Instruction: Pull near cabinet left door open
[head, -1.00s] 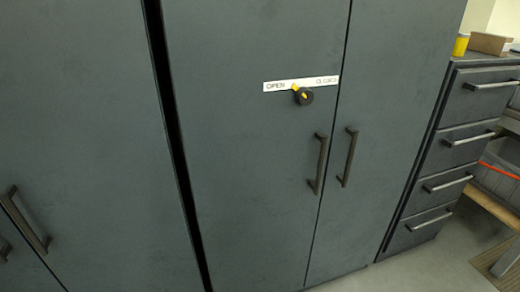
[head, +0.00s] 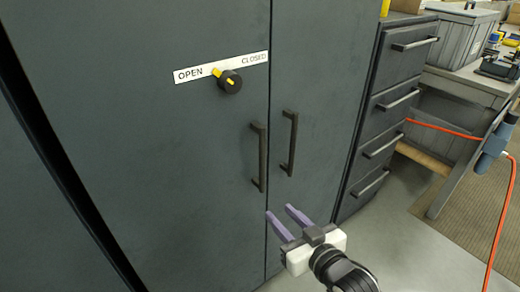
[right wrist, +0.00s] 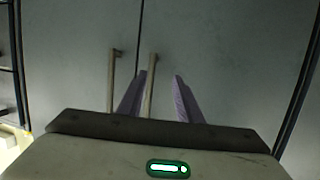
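The near cabinet's left door (head: 190,150) is shut against the right door (head: 315,90). The left door's dark bar handle (head: 260,157) stands beside the seam, opposite the right door's handle (head: 290,143). A black knob (head: 230,82) on the left door has its yellow pointer towards OPEN. My right gripper (head: 279,211) is open and empty, with purple fingers below and in front of the handles. The right wrist view seems upside down; there the left door's handle (right wrist: 150,88) appears between the fingers, apart from them. My left gripper is not in view.
A drawer unit (head: 385,105) with bar handles stands right of the cabinet. Further right are a grey workbench (head: 455,85) and an orange cable (head: 500,215). A dark gap (head: 65,185) runs along the cabinet's left side.

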